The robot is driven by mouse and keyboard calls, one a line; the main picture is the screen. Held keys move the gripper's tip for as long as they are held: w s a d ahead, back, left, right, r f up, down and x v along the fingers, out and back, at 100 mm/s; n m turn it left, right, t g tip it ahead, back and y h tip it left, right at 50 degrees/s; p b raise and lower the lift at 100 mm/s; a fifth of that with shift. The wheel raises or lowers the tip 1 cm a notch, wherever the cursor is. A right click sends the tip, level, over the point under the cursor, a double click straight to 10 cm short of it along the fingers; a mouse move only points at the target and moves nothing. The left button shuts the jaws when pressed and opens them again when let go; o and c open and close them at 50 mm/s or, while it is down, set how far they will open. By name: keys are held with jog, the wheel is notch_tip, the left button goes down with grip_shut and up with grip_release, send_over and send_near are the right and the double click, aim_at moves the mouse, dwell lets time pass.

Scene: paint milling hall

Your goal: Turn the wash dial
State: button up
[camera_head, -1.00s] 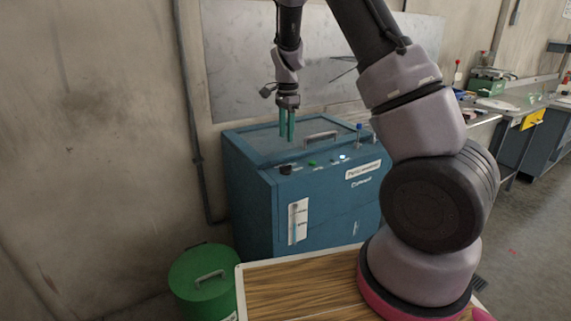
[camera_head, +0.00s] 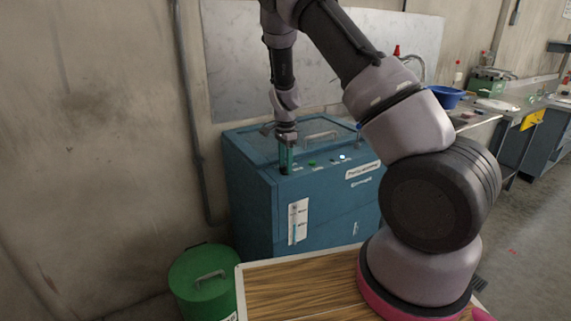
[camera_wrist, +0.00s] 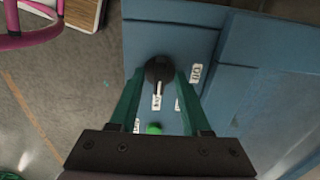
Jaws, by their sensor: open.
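The wash dial (camera_wrist: 159,69) is a round black knob with a pale pointer line on the top panel of the blue machine (camera_head: 247,208). My gripper (camera_head: 286,161) is above the front left of the panel, pointing down. Its two teal fingers are open, with one on each side of the dial in the wrist view. I cannot tell whether they touch it. In the head view the dial shows only as a dark spot (camera_head: 284,171) below the fingertips.
A green button (camera_head: 311,163) and a white light (camera_head: 342,157) sit to the right of the dial. A lid handle (camera_head: 321,135) is behind. A green bin (camera_head: 198,279) stands at front left. A sink bench with a blue bowl (camera_head: 446,97) is at right.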

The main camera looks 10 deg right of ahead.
grip_shut()
jog(key=shift+n, duration=0.3)
jog(key=n, duration=1.3)
jog(key=shift+n, duration=2.1)
